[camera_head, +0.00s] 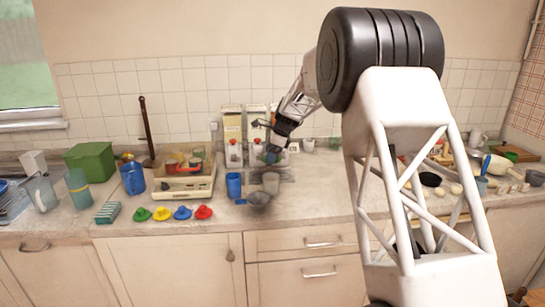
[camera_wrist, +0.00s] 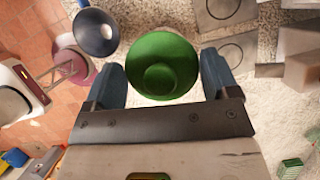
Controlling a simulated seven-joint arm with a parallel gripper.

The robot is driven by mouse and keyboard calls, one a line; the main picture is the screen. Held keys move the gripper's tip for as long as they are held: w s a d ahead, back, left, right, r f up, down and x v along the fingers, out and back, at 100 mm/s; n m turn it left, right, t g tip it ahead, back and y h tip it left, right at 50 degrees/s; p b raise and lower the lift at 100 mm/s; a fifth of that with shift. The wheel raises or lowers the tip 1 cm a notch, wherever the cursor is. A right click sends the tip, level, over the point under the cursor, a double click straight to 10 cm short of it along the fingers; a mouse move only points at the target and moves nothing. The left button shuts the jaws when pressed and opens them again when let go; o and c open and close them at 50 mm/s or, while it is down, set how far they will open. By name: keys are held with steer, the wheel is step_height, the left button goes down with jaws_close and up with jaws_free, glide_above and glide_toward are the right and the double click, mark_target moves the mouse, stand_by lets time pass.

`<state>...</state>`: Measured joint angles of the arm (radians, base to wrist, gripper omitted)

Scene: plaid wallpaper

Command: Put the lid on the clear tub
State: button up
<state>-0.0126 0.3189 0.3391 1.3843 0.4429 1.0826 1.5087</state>
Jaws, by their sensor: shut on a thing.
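My gripper (camera_head: 274,148) hangs over the middle of the counter, towards the back wall. In the wrist view its two blue-grey fingers (camera_wrist: 162,66) are shut on a round green piece (camera_wrist: 164,50). It has a smaller circle inside its rim and looks like a lid or shallow cup; I cannot tell which. A small greenish patch shows under the gripper in the head view. A greyish, see-through-looking cup (camera_head: 271,183) stands below and just in front of the gripper. I cannot tell whether it is the clear tub. The held piece appears apart from it.
Several coloured hat-shaped pieces, one red (camera_head: 203,212), line the front edge. A cream tray (camera_head: 184,187) stands left. A clear jug (camera_head: 41,194) is at far left.

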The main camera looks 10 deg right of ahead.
steer(key=shift+f, duration=0.25)
steer(key=shift+f, duration=2.95)
steer(key=shift+f, duration=0.2)
stand_by(0.5)
steer(key=o, duration=0.8)
steer(key=shift+r, duration=0.15)
steer(key=shift+r, duration=3.35)
